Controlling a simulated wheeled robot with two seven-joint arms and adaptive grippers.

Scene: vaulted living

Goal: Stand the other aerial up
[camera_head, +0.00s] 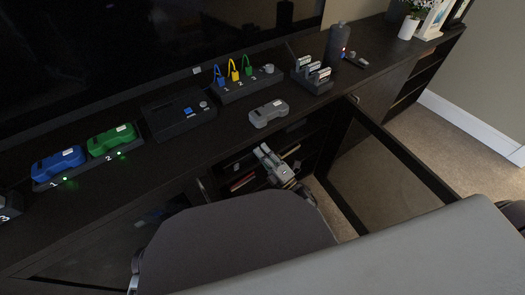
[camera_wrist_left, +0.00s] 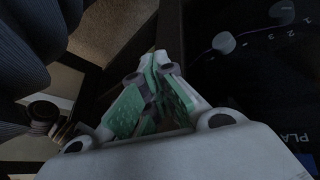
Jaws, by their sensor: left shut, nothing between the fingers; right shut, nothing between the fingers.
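No aerial can be made out with certainty. A thin dark rod (camera_head: 291,50) slants up at the left of a dark dock (camera_head: 318,86) holding several upright pieces. A short dark piece (camera_head: 357,63) lies right of a dark cylinder (camera_head: 338,46); either's identity is unclear. My right gripper (camera_head: 264,152) is shut and empty, in front of the open cabinet, below a grey handheld unit (camera_head: 268,113). My left gripper (camera_wrist_left: 150,75) is shut and empty in the left wrist view, beside a dark panel (camera_wrist_left: 255,75) with a knob and numbers. It is not identifiable in the head view.
Blue (camera_head: 58,163) and green (camera_head: 111,139) units sit in a numbered dock at left. A black box (camera_head: 180,113) and a unit with coloured loops (camera_head: 246,86) stand along the console top (camera_head: 160,165). An open glass door (camera_head: 385,170) juts out at right.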

